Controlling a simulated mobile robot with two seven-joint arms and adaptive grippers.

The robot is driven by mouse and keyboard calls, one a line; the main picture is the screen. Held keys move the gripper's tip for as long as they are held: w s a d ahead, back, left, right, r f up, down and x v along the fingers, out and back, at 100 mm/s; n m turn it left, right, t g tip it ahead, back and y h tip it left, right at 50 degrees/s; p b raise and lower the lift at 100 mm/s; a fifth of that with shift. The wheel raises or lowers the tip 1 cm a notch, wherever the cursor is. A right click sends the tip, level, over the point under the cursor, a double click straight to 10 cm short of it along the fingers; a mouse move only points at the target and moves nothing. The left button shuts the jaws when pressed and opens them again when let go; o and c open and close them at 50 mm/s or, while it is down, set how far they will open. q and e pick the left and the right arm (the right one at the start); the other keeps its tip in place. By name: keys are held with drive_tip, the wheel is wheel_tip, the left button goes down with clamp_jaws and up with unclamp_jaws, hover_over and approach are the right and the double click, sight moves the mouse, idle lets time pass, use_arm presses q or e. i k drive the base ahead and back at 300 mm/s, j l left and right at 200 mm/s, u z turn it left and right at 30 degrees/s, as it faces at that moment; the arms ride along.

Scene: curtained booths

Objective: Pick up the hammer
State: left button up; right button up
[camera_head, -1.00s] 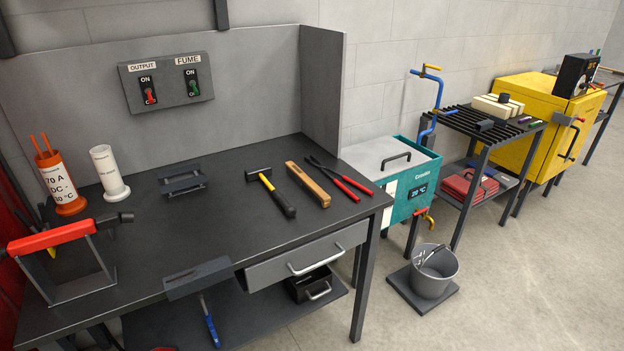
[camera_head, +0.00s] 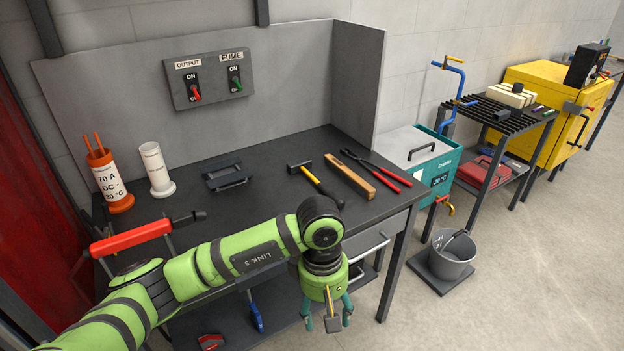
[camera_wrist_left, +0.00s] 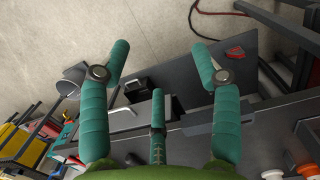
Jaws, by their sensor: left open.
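The hammer (camera_head: 322,184) lies on the dark workbench (camera_head: 240,204), its dark head toward the back and its yellow-and-black handle running toward the front right. The handle's near end is close behind my arm's wrist joint in the head view. My left gripper (camera_head: 333,318) hangs beyond the bench's front edge, lower than the top and nearer than the hammer, fingers pointing down. Its teal fingers are spread and empty. They also show spread in the left wrist view (camera_wrist_left: 160,70), over the floor and lower shelf. My right gripper is not in view.
A wooden-handled tool (camera_head: 350,177) and red-handled pliers (camera_head: 376,170) lie right of the hammer. A dark tray (camera_head: 227,177) sits to its left. Two cylinders (camera_head: 157,168) and a red-handled frame (camera_head: 130,238) stand further left. A grey bucket (camera_head: 452,258) stands on the floor.

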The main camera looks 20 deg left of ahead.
sight(303, 165)
drive_tip(key=i+j, duration=0.2)
drive_tip(key=i, duration=0.3)
drive_tip(key=i+j, duration=0.25)
drive_tip(key=i, duration=0.2)
drive_tip(key=i+j, duration=0.2)
drive_tip(key=i, duration=0.3)
